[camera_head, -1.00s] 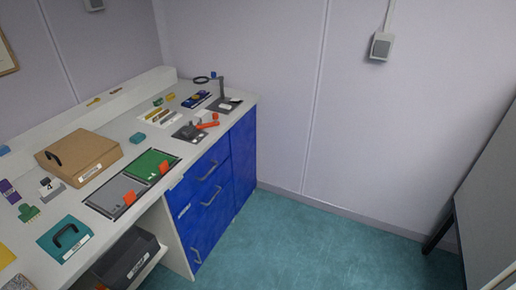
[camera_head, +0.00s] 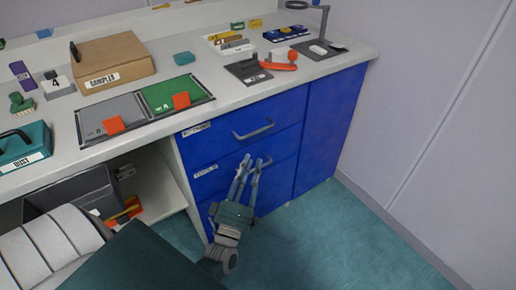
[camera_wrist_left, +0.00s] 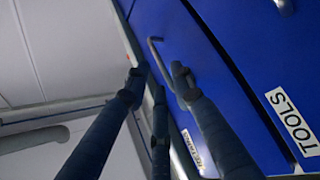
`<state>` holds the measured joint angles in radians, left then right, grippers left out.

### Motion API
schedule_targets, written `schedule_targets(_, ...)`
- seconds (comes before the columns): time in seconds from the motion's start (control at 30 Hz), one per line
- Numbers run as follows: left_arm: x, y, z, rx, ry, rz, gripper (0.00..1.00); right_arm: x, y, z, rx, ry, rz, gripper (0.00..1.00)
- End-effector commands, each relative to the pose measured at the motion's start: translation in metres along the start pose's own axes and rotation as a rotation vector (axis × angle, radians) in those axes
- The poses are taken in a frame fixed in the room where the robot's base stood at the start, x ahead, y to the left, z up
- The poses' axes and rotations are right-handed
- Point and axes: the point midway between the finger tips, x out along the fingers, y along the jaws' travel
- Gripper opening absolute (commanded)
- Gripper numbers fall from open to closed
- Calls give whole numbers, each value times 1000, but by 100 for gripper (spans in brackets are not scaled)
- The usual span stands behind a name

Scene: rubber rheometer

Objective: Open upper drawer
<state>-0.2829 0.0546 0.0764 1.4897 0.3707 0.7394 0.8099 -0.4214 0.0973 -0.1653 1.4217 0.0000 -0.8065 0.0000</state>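The upper drawer (camera_head: 225,138) is the top blue front under the worktop, with a grey bar handle (camera_head: 254,131). It looks shut. My left gripper (camera_head: 259,160) is in front of the drawers, pointing at them, with its fingers apart. In the head view its tips show below the upper handle and cover the lower handle area. In the left wrist view a bar handle (camera_wrist_left: 158,58) lies ahead, between the two fingertips (camera_wrist_left: 158,80). It appears to belong to the upper drawer; contact cannot be told. My right gripper is out of view.
A lower drawer carries a TOOLS label (camera_wrist_left: 292,120). The worktop (camera_head: 205,112) above holds a cardboard box (camera_head: 112,66), grey and green mats and small tools. A dark bin (camera_head: 75,190) sits on the open shelf at left. The floor at right is clear.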

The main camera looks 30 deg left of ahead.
Motion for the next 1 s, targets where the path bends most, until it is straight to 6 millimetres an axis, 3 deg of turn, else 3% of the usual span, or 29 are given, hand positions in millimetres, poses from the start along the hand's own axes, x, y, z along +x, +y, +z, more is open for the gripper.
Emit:
schedule_targets(0.17,14,10,-13,-34,43,38,24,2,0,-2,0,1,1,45)
schedule_targets(0.63,96,12,-15,-30,39,35,24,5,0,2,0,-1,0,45)
schedule_targets(1.0,112,12,-15,-29,37,32,24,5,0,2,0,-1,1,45)
